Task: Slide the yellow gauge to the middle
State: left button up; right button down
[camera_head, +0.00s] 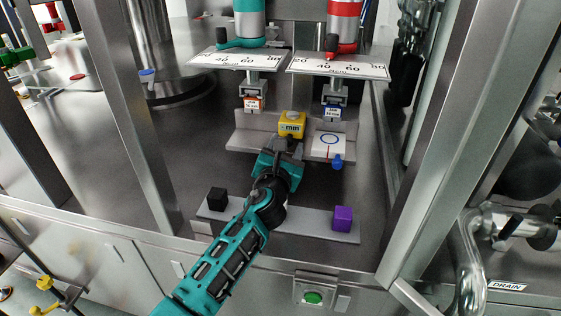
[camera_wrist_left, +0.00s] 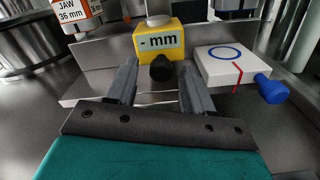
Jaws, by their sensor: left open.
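The yellow gauge (camera_head: 291,124) stands on a grey ledge (camera_head: 253,140) at the back of the bay, a little left of a white block with a blue ring. In the left wrist view the yellow gauge (camera_wrist_left: 160,42) has a "- mm" label, a pale round top and a black knob facing me. My left gripper (camera_head: 284,146) is just in front of the gauge. In the left wrist view my left gripper (camera_wrist_left: 155,82) is open, with its two fingers apart and the black knob between and beyond the tips. Contact cannot be told. My right gripper is not in view.
The white block (camera_head: 328,146) with a blue knob (camera_head: 337,162) sits right of the gauge. A front plate (camera_head: 278,219) holds a black cube (camera_head: 216,199) and a purple cube (camera_head: 343,218). Two dial devices hang above, with an orange label (camera_head: 253,104) and blue label (camera_head: 332,112). Metal posts flank the bay.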

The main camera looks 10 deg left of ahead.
pick_arm(q)
jog(key=s+p, duration=0.1)
jog(key=s, duration=1)
jog(key=shift+a+p, duration=0.15)
jog(key=shift+p, duration=0.25)
jog(key=shift+s, duration=0.55)
